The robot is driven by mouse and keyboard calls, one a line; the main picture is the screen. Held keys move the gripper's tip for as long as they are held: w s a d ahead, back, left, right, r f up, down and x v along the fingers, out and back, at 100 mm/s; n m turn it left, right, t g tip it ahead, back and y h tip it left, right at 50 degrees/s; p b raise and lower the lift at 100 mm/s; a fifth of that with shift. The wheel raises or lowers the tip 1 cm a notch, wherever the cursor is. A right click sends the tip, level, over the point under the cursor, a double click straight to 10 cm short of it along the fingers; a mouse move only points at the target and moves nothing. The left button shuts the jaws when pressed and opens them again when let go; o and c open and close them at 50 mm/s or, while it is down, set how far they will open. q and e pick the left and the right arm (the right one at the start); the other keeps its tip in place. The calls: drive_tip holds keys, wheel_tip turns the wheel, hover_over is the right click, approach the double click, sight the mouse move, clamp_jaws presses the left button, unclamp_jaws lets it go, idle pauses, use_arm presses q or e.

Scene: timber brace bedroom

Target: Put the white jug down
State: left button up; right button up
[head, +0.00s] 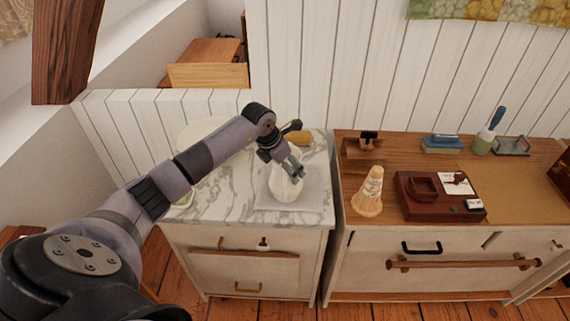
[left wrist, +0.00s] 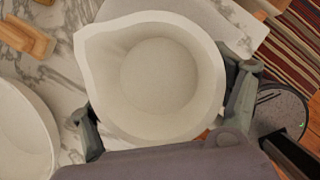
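The white jug (head: 284,189) is at the grey mat on the marble-topped cabinet, upright in the head view. In the left wrist view I look down into the open, empty jug (left wrist: 158,78), its spout at the upper left. My left gripper (head: 294,169) has its fingers on opposite sides of the jug, against its wall. They also show in the left wrist view (left wrist: 165,108). The grey mat (head: 311,197) lies under the jug; I cannot tell whether the jug's base touches it. My right gripper is not in view.
A white bowl (left wrist: 20,135) and a wooden piece (left wrist: 28,38) are on the marble top (head: 222,208) near the jug. The wooden desk (head: 400,155) to the right carries a shell-like object (head: 369,192), a dark red box (head: 425,207) and blue books (head: 443,143).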

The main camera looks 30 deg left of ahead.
sight(274, 183)
use_arm(q)
drive_tip(key=shift+o, duration=0.4)
drive_tip(key=shift+r, duration=0.3)
drive_tip(key=shift+r, duration=0.1)
drive_tip(key=shift+r+p, duration=0.35)
drive_tip(key=shift+p, duration=0.1)
drive_tip(key=shift+w+r+p, duration=0.1)
drive_tip(key=shift+r+p, duration=0.3)
drive_tip(key=shift+r, duration=0.1)
drive_tip(key=b+v, duration=0.3)
drive_tip(key=v, duration=0.8)
drive_tip(key=shift+s, duration=0.35)
drive_tip(key=shift+r, duration=0.1)
